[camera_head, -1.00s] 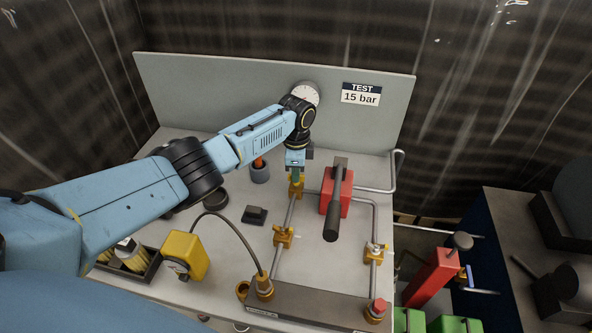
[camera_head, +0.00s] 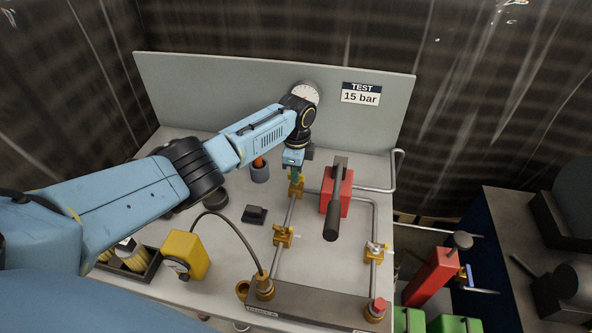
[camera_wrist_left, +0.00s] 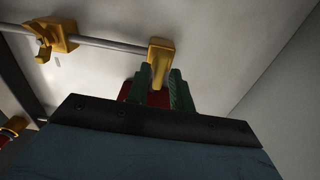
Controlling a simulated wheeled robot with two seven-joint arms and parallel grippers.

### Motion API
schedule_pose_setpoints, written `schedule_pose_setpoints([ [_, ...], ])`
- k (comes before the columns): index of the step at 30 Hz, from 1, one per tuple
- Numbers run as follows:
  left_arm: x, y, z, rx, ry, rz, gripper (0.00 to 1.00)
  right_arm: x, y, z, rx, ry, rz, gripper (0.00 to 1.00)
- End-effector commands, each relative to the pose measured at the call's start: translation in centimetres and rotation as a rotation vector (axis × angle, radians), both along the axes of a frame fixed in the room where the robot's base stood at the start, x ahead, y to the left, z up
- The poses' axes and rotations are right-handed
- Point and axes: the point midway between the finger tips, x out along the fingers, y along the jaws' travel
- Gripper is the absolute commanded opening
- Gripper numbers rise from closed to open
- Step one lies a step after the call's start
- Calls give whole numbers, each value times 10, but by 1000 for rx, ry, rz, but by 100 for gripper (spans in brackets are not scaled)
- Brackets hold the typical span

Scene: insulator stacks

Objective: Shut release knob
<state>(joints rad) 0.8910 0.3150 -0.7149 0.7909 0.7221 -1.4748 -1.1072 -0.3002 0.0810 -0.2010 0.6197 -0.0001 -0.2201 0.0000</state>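My left gripper (camera_head: 295,176) points down from the end of the blue arm, just above a brass valve block (camera_head: 297,190) on the pipe behind the bench's middle. In the left wrist view its green fingers (camera_wrist_left: 157,90) stand apart on either side of a small red part (camera_wrist_left: 150,98), with the brass block (camera_wrist_left: 160,52) just beyond. The red part may be the release knob; the fingers and wrist hide most of it. I cannot tell whether the fingers press on it. My right gripper is not in view.
A red pump body (camera_head: 331,203) with a dark handle (camera_head: 332,225) stands close to the right of the valve. Other brass valves (camera_head: 283,236) sit on the pipes. A yellow gauge box (camera_head: 186,254) is front left. A grey back panel (camera_head: 225,95) rises behind.

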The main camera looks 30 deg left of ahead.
Motion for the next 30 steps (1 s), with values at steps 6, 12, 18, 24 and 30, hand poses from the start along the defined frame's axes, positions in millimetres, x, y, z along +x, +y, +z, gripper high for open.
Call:
schedule_pose_setpoints([
  [6,0,1,0,2,1,2,33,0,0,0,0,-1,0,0],
  [12,0,1,3,2,1,2,33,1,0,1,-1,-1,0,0],
  [18,0,1,34,1,-3,1,33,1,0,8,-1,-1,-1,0],
  [24,0,1,80,1,-4,1,33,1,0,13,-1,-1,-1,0],
  [30,0,0,116,0,-2,1,33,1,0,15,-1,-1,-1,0],
])
